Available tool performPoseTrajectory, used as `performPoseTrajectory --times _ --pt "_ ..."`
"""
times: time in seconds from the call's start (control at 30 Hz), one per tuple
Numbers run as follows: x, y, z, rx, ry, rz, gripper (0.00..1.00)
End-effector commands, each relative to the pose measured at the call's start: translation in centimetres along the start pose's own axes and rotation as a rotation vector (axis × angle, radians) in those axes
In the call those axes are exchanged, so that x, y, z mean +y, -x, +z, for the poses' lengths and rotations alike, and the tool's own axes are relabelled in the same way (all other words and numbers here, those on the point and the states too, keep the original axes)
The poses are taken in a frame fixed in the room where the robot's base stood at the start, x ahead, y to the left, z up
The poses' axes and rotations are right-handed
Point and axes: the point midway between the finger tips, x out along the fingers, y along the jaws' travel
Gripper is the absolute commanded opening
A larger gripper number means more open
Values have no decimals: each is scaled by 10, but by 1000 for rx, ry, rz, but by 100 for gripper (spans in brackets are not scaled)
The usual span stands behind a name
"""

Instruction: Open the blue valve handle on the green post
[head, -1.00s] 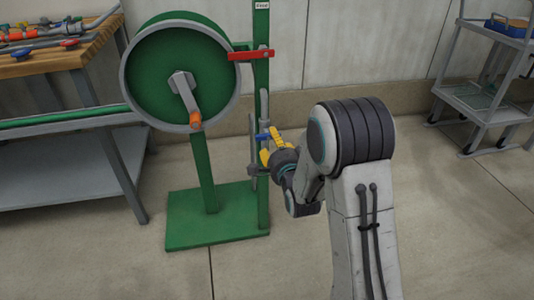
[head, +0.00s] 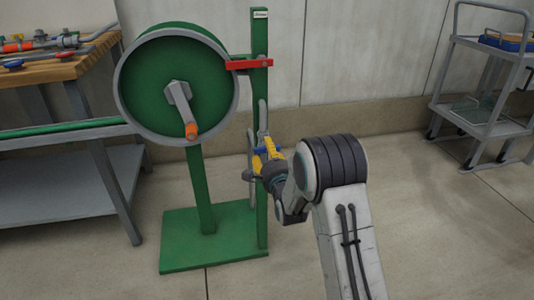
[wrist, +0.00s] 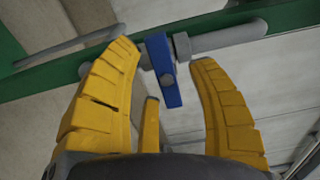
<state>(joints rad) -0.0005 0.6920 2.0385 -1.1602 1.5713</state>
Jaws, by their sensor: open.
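The blue valve handle (wrist: 163,72) sits on a grey pipe (wrist: 228,38) and lies crosswise to it in the wrist view. In the head view it shows only as a small blue patch (head: 259,150) in front of the green post (head: 260,105). The post (wrist: 52,74) crosses behind the pipe in the wrist view. My gripper (wrist: 164,54) is open, with one yellow finger on either side of the handle and visible gaps to both. In the head view my gripper (head: 265,152) is at the post, and its fingers partly cover the valve.
A green hose reel (head: 170,85) with an orange-knobbed crank stands left of the post on a green base (head: 190,245). A workbench (head: 60,65) is at the left, a grey cart (head: 480,90) at the right.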

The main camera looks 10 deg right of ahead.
Motion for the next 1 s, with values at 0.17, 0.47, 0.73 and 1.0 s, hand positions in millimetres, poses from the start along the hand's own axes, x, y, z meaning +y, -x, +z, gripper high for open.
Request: performPoseTrajectory --times 0.17,0.47,0.73,1.0 --pt "0 -8 0 0 0 0 53" --pt "0 -11 0 0 0 1 53" --pt "0 -11 0 0 1 1 39" --pt "0 -10 0 0 0 1 15"
